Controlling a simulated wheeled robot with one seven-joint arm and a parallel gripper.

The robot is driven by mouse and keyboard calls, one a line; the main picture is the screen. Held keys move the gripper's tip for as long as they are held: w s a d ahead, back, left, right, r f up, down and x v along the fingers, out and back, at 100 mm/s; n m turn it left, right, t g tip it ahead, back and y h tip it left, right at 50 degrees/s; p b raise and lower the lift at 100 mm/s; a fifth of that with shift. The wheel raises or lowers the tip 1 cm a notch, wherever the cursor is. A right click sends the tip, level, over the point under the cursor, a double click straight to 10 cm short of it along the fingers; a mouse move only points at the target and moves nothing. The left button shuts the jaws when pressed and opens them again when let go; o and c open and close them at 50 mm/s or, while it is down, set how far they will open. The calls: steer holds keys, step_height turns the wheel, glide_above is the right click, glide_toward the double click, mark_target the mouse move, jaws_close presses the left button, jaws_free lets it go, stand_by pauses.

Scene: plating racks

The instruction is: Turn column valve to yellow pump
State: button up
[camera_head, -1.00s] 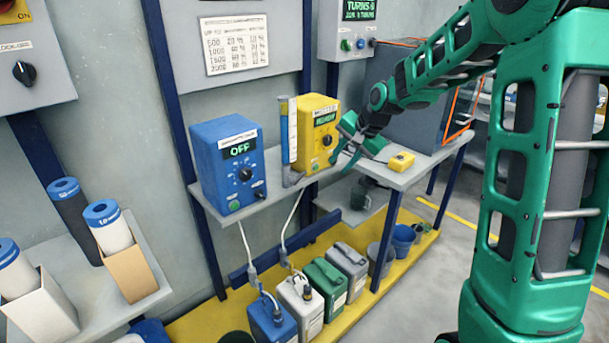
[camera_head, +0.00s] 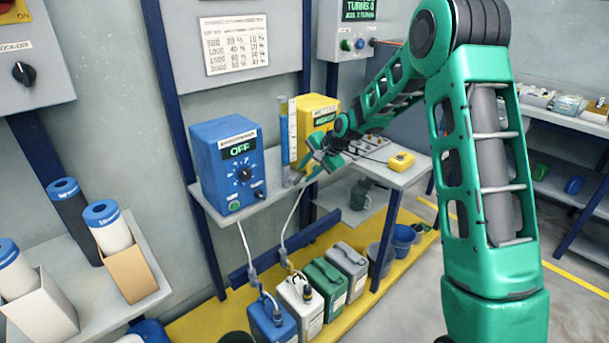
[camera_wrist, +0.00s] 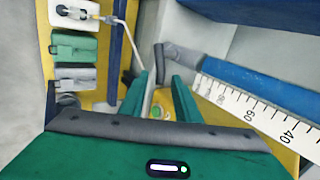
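The column (camera_head: 284,125) is a tall blue tube with a white scale, standing between the blue pump (camera_head: 212,160) and the yellow pump (camera_head: 318,103). In the wrist view, the column (camera_wrist: 265,88) lies to the right of the fingers. A grey bent fitting (camera_wrist: 185,56), apparently the valve, is at its lower end, just beyond the fingertips; it shows small in the head view (camera_head: 292,179). My gripper (camera_head: 310,160) is close to the column's foot, partly covering the yellow pump. In the wrist view my gripper (camera_wrist: 161,76) is open and empty. Which way the valve points is unclear.
The pumps stand on a grey shelf (camera_head: 262,203). A small yellow box (camera_head: 401,161) is on its right part. Below, several jugs stand on a yellow base, with hoses rising from a blue jug (camera_head: 270,322) and a white jug (camera_head: 302,303).

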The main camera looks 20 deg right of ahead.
steer(key=shift+w+a+f, duration=0.2)
steer(key=shift+w+f, duration=0.15)
steer(key=shift+f, duration=0.25)
steer(key=shift+c, duration=0.5)
jaws_close()
